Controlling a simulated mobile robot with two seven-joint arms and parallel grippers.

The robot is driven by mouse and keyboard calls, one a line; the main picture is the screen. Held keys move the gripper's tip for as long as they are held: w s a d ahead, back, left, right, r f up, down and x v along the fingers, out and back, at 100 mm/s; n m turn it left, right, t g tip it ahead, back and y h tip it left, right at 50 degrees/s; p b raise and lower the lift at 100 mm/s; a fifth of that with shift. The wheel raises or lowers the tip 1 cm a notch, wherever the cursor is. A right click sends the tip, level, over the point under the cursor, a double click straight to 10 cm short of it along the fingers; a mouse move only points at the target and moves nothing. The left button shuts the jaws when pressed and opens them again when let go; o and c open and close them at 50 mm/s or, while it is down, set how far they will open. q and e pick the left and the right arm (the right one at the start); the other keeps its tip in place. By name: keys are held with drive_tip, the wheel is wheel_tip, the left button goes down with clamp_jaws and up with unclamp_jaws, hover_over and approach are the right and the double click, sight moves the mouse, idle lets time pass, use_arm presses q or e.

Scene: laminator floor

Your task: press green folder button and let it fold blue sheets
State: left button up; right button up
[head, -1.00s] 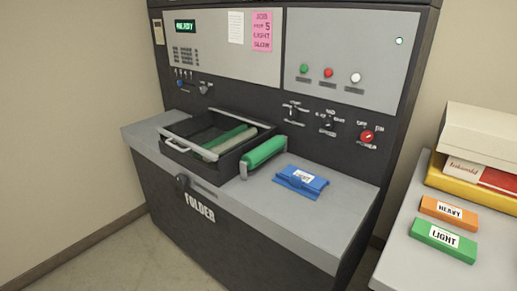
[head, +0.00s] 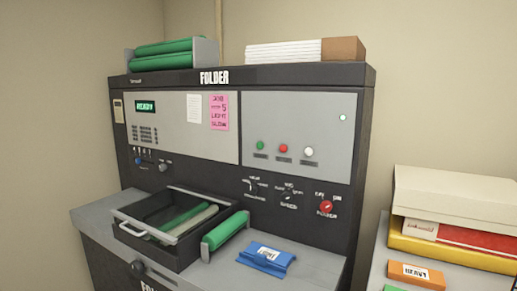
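The folder machine (head: 210,165) stands against the wall, with a display (head: 146,106) that reads READY. Its green button (head: 260,146) is on the light grey right-hand panel, left of a red button (head: 283,148) and a white button (head: 308,151). The blue sheets (head: 266,259) lie as a small stack with a white label on the machine's ledge, right of a green roller (head: 226,231). An open dark drawer (head: 165,249) holds a green roll and a pale roll. Neither of my grippers is in view.
Green rolls (head: 162,55) in a grey holder and white paper stacks (head: 284,51) with a brown box sit on top of the machine. At the right, a side table bears a cream box (head: 455,195), a yellow box and an orange HEAVY block (head: 416,275). A red knob (head: 326,207) is marked power.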

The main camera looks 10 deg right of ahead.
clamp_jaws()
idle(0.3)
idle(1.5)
